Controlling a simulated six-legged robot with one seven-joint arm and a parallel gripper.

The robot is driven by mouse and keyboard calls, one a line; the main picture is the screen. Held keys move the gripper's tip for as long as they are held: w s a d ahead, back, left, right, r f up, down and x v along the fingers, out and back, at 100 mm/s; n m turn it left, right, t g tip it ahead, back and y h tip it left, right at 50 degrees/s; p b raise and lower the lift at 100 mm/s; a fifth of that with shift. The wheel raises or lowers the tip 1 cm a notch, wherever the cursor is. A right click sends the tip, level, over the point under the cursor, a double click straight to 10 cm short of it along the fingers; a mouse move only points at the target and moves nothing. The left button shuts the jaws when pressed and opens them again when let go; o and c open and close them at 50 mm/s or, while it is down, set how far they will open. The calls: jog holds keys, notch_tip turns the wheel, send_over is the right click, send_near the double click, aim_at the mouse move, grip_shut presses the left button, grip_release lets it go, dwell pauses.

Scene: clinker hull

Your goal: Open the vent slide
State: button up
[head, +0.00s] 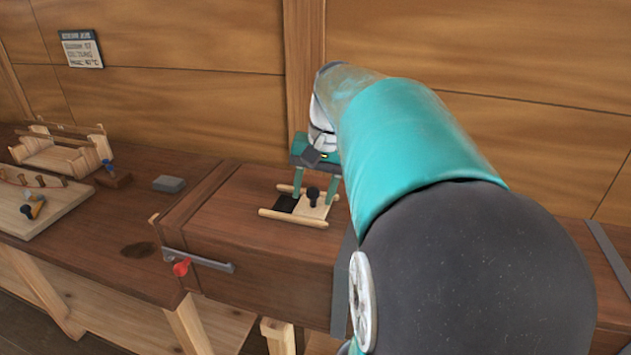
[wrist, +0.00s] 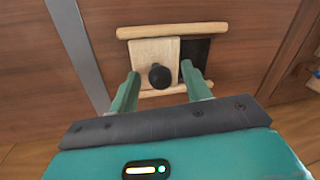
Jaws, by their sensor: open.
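The vent slide (head: 318,210) is a pale wooden panel with a black knob (head: 313,194), set between two light wooden rails on top of a brown wooden box. Beside it a dark opening (head: 286,203) shows, to the left in the head view and to the right in the wrist view. The slide (wrist: 145,52) and its knob (wrist: 160,77) also show in the wrist view. My gripper (head: 315,186) is open above the slide. In the wrist view its green fingers (wrist: 160,76) stand on either side of the knob, with visible gaps; contact with the knob is not seen.
The box (head: 230,220) has a grey latch bar with a red knob (head: 181,267) on its front. A workbench to the left holds a grey block (head: 169,184), a wooden rack (head: 62,150) and a board (head: 40,205). A plank wall rises behind.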

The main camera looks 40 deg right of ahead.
notch_tip(320, 180, up, 14)
jog(key=s+d, duration=0.1)
jog(key=s, duration=0.1)
jog(key=shift+d+f, duration=0.2)
jog(key=shift+d, duration=0.2)
jog(key=s+a+f+n+t, duration=0.2)
jog(key=s+a+f+n, duration=0.1)
jog(key=a+f, duration=0.7)
jog(key=s+a+f+n+t+h, duration=0.1)
jog(key=s+a+f+n+t, duration=0.1)
jog(key=a+f+n, duration=0.4)
jog(key=s+a+f, duration=0.1)
jog(key=a+f, duration=0.3)
jog(key=a, duration=0.5)
jog(key=shift+n, duration=0.3)
jog(key=shift+s+a, duration=0.1)
jog(key=shift+c, duration=1.3)
